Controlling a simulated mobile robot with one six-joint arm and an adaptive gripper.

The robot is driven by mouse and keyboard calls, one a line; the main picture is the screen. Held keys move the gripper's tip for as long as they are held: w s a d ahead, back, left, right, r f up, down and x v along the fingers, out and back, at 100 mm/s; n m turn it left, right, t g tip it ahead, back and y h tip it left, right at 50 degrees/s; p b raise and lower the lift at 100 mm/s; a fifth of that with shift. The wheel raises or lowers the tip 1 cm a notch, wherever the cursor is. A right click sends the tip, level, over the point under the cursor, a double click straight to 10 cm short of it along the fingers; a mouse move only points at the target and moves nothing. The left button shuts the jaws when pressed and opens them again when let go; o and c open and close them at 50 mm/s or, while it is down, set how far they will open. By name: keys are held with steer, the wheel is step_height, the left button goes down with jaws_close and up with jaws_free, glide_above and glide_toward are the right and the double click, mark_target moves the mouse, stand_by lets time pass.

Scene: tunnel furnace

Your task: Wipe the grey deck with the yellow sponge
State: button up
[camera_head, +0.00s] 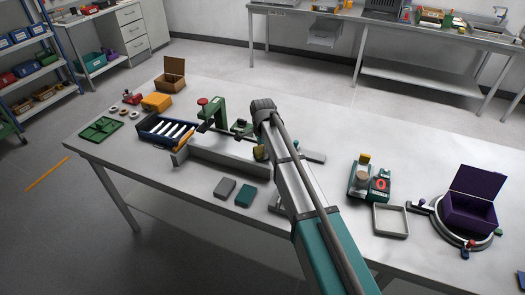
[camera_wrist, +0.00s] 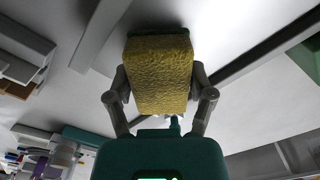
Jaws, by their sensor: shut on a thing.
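The yellow sponge (camera_wrist: 160,75) fills the space between the two fingers of my gripper (camera_wrist: 160,88) in the wrist view. My gripper is shut on it from both sides, and a green layer shows along its top edge. In the head view a small yellowish part of the sponge (camera_head: 259,152) shows beside my arm, near the right end of a long grey block (camera_head: 225,163), probably the grey deck. My arm hides most of the gripper there. I cannot tell whether the sponge touches the deck.
A blue tray with white rods (camera_head: 153,137) and a green clamp-like fixture (camera_head: 217,110) stand left of my arm. Grey and teal blocks (camera_head: 244,195) lie in front. A purple box (camera_head: 470,214) and a square frame (camera_head: 391,220) are at right. The front left tabletop is clear.

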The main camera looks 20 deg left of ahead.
steer(key=shift+r+p, duration=2.45)
steer(key=shift+r, duration=0.25)
steer(key=shift+r, duration=0.15)
steer(key=shift+r+p, duration=1.4)
steer(key=shift+p, duration=0.1)
